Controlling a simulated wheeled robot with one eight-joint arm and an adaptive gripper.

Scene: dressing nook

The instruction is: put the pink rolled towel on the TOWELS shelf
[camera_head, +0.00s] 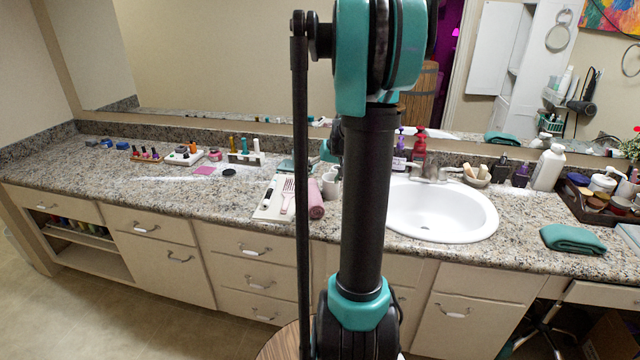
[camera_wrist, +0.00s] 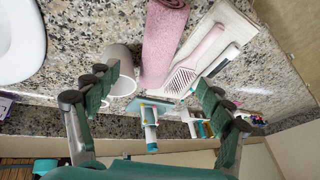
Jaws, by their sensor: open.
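The pink rolled towel (camera_head: 316,198) lies on the granite counter just left of my arm, at the right edge of a pale tray. It also shows in the wrist view (camera_wrist: 163,42), at the top middle. My gripper (camera_wrist: 157,82) is open and empty in the wrist view, its dark green finger pads spread wide. The towel appears beyond the fingertips, between them and apart from them. In the head view my arm hides most of the gripper. No label reading TOWELS is legible; an open shelf unit (camera_head: 82,262) with small bottles shows under the counter's left end.
The pale tray (camera_head: 266,208) holds a pink brush (camera_head: 288,194) and another long tool. A whitish mug (camera_wrist: 121,66) stands close to the towel, near the left finger. The sink (camera_head: 440,212) and a folded teal towel (camera_head: 572,239) are to the right.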

